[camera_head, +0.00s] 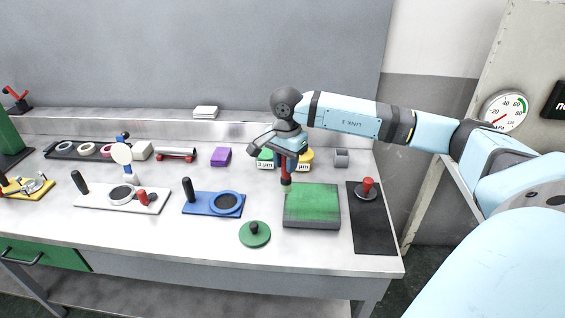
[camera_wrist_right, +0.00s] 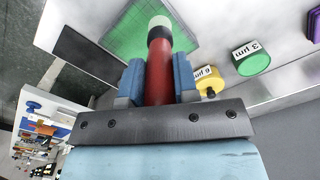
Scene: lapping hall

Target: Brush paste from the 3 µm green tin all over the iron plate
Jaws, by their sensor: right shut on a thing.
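The iron plate (camera_head: 312,219) is a square block on the right part of the bench. Its top shows green, uneven in shade; it also shows in the right wrist view (camera_wrist_right: 118,36). My right gripper (camera_head: 288,157) is shut on the red handle of the brush (camera_wrist_right: 160,68), which points down. The pale brush tip (camera_head: 286,187) is at the plate's back left corner; I cannot tell whether it touches. The green 3 µm tin (camera_head: 265,155) stands behind the plate, partly covered by my gripper, and is clear in the right wrist view (camera_wrist_right: 254,65). My left gripper is out of view.
A yellow tin (camera_head: 307,155) stands beside the green one. A green disc with a dark knob (camera_head: 254,236) lies left of the plate. A black mat (camera_head: 372,232) with a red-knobbed piece (camera_head: 368,186) lies right. A blue board (camera_head: 199,205) and purple block (camera_head: 221,156) are further left.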

